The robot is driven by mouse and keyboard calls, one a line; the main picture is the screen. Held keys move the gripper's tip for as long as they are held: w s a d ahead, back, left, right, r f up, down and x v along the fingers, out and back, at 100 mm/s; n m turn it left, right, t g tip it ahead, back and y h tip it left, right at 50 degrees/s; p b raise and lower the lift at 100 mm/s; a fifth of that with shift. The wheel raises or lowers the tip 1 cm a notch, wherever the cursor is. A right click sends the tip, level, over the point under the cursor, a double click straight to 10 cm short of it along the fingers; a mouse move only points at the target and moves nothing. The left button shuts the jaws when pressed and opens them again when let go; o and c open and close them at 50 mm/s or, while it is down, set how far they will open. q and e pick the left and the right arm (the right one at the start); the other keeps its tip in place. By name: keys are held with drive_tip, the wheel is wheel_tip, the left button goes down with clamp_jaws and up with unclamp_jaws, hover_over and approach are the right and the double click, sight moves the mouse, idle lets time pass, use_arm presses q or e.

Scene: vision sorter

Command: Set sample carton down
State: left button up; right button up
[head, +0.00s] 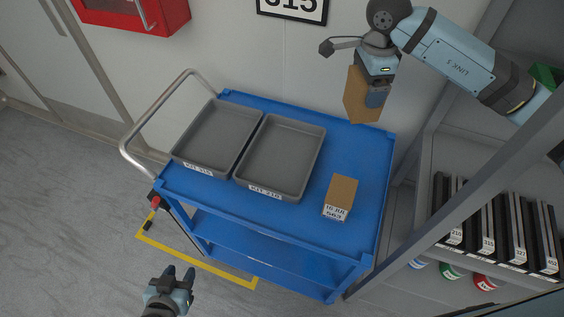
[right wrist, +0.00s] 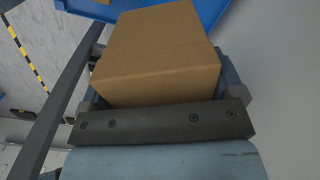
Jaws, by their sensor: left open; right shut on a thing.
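A brown sample carton (head: 359,96) is held in my right gripper (head: 376,92), above the back right corner of the blue cart (head: 300,220). In the right wrist view the carton (right wrist: 155,50) fills the space between the fingers, with a blue cart edge behind it. A second brown carton (head: 341,192) with a white label reading about "10 JUL" lies on the cart top, right of the trays. My left gripper (head: 178,277) is open and empty, low over the floor in front of the cart. I cannot tell the held carton's exact height above the cart.
Two empty grey trays, the left one (head: 176,156) and the right one (head: 240,180), sit on the cart's left and middle. The cart top is clear around the lying carton. A grey shelf (head: 450,130) with dark binders (head: 483,222) stands close on the right. A red box (head: 135,12) hangs on the wall.

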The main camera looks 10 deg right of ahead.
drive_tip(key=m, duration=0.1)
drive_tip(key=d+m, duration=0.1)
drive_tip(key=m, duration=0.2)
drive_tip(key=shift+w+d+f+m+b, duration=0.15)
drive_tip(key=shift+w+f+m+b, duration=0.2)
drive_tip(key=shift+m+b, duration=0.05)
drive_tip(key=m, duration=0.2)
drive_tip(key=d+m+b, duration=0.1)
drive_tip(key=m, duration=0.1)
drive_tip(key=w+m, duration=0.1)
drive_tip(key=m, duration=0.1)
drive_tip(key=shift+d+f+m, duration=0.25)
drive_tip(key=shift+f+m, duration=0.05)
drive_tip(key=shift+f, duration=0.05)
drive_tip(key=w+d+f+m+b, duration=0.2)
drive_tip(key=d+m+b, duration=0.15)
drive_tip(key=m, duration=1.15)
drive_tip(key=w+d+f+m+b, duration=0.15)
drive_tip(key=d+m, duration=0.25)
drive_tip(key=m, duration=1.1)
drive_tip(key=shift+s+d+f+p, duration=0.1)
drive_tip(key=shift+f+p, duration=0.1)
drive_tip(key=shift+f, duration=4.7)
drive_tip(key=shift+s+d+f+p, duration=0.1)
drive_tip(key=shift+f+p, duration=0.1)
drive_tip(key=shift+f, duration=4.7)
drive_tip(key=shift+f, duration=0.1)
drive_tip(key=o, duration=1)
drive_tip(key=shift+c, duration=0.2)
